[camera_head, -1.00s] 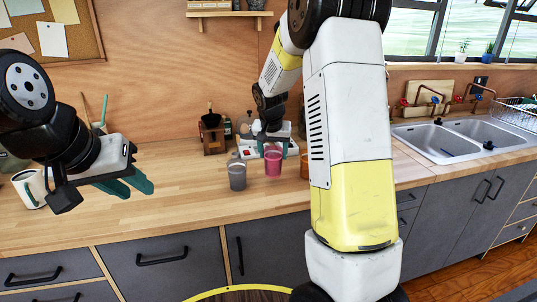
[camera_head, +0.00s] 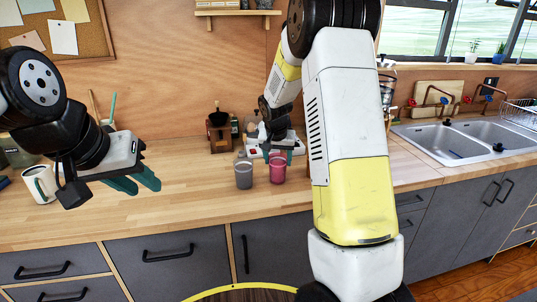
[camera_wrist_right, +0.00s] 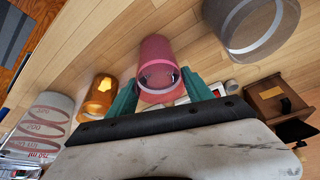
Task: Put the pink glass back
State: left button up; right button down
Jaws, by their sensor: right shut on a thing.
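The pink glass (camera_head: 277,172) is upright at the counter beside the grey glass (camera_head: 244,175), just right of it, with its base near counter level. I cannot tell whether it touches the wood. My right gripper (camera_head: 279,156) is at the pink glass, its teal fingers on either side. The right wrist view shows the pink glass (camera_wrist_right: 157,65) between the fingers of my right gripper (camera_wrist_right: 159,90). There the grey glass (camera_wrist_right: 250,25) is at the upper right and an orange glass (camera_wrist_right: 99,96) at the left. My left gripper (camera_head: 134,181) is open and empty over the left counter.
A white mug (camera_head: 42,184) stands on the counter (camera_head: 185,205) at the left. A wooden grinder (camera_head: 219,132) stands behind the glasses. A patterned clear glass (camera_wrist_right: 42,128) shows in the wrist view. The sink (camera_head: 460,142) is at the right. My right arm hides part of the counter.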

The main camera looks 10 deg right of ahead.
jog(key=shift+c, duration=2.1)
grip_release()
jog(key=v, duration=1.2)
jog(key=s+a+r+n+t+y, duration=0.1)
jog(key=s+r+n+y, duration=0.1)
jog(key=s, duration=1.2)
jog(key=s+a+r+n+y, duration=0.1)
jog(key=s+r, duration=0.4)
jog(key=s, duration=0.9)
jog(key=shift+s+a+n+t+y, duration=0.4)
jog(key=shift+a+n, duration=0.2)
jog(key=shift+n, duration=0.2)
